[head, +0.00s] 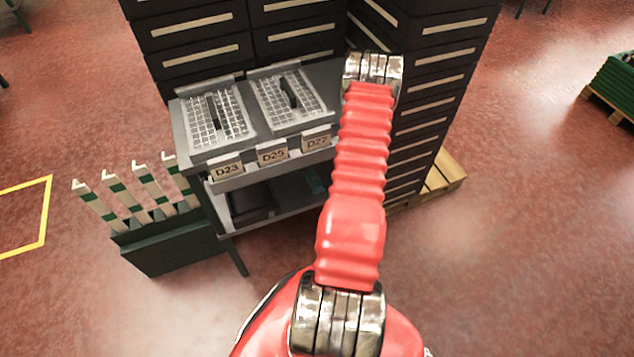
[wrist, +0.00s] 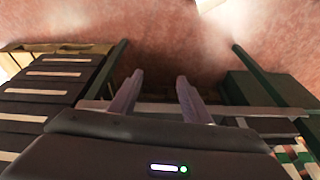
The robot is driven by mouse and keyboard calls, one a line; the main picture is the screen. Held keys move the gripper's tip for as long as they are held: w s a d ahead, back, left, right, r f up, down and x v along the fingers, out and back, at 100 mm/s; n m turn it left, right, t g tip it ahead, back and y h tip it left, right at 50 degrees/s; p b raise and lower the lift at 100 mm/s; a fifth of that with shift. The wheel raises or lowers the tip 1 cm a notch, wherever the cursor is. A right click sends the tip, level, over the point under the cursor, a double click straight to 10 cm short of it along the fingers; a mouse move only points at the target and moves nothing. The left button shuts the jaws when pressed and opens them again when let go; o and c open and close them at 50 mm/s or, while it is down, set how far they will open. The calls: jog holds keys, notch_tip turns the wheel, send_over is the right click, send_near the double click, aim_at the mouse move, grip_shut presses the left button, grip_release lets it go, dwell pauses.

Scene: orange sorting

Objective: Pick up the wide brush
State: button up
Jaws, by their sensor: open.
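I cannot make out the wide brush for certain in either view. In the head view, two grey mesh trays (head: 230,126) (head: 312,104) lie on the top of a grey cart (head: 190,140). Each has a dark elongated shape in its middle, too small to identify. Tags D23, D25 and D27 line the cart's front edge. My gripper (wrist: 160,77) shows in the wrist view with its two fingers apart and nothing between them. It is not visible in the head view, where my red arm covers the cart's right side.
Stacked black drawers (head: 198,47) stand behind and right of the cart; they also show in the wrist view (wrist: 45,88). A dark green rack (head: 170,247) with several striped posts stands left. A wooden pallet (head: 443,172) lies right.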

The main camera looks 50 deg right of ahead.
notch_tip(320, 180, down, 5)
jog(key=w+t+h, duration=0.1)
jog(key=t, duration=0.1)
jog(key=n+t+h, duration=0.1)
jog(key=t+h, duration=0.3)
jog(key=t, duration=0.3)
send_near(317, 180)
jog(key=w, duration=0.1)
jog(key=shift+d+f, duration=0.1)
jog(key=shift+d, duration=0.25)
jog(key=shift+x, duration=4.3)
jog(key=shift+f, duration=0.1)
jog(key=shift+x, duration=2.6)
jog(key=shift+c, duration=0.6)
